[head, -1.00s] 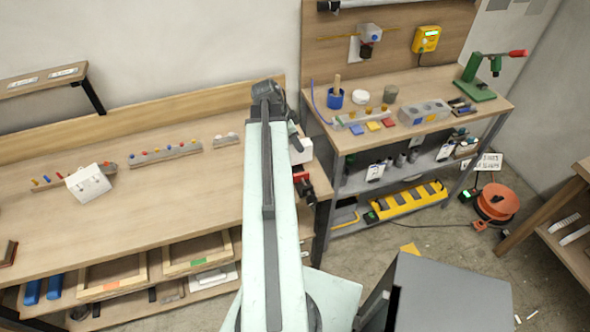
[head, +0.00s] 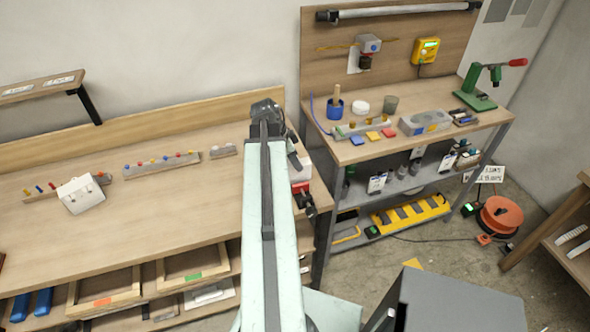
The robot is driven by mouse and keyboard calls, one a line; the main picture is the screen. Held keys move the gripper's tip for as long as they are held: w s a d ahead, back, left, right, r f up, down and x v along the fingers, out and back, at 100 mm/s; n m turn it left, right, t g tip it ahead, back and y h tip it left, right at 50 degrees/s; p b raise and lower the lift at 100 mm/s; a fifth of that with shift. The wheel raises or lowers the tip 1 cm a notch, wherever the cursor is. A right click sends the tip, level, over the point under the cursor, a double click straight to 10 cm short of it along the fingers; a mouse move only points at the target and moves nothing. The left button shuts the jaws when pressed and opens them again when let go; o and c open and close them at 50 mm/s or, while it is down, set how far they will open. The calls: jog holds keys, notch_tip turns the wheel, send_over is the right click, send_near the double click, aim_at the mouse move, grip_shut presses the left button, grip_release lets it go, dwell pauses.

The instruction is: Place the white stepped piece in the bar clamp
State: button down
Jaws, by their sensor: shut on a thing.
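My arm reaches over the right end of the long bench, and my gripper (head: 296,160) points down there, small and partly hidden behind my own arm. A white piece (head: 301,172), likely the stepped piece, shows just below the gripper, which is shut on it. Its steps cannot be made out. A red and black device (head: 301,187), likely the bar clamp, sits at the right end of the bench just below the white piece in the picture. My arm covers its left side. I cannot tell whether the piece and clamp touch.
The long bench (head: 160,215) carries a white box (head: 80,194) and grey strips with coloured pegs (head: 162,163). A second bench (head: 345,155) at right holds a blue cup (head: 334,108), a grey block (head: 425,122) and a green press (head: 475,92). The bench middle is clear.

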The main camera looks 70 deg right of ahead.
notch_tip(320, 180, down, 2)
jog(key=shift+f+b, duration=0.15)
jog(key=shift+b, duration=0.25)
jog(key=shift+r, duration=0.25)
jog(key=shift+f, duration=0.15)
jog(key=c, duration=0.9)
grip_release()
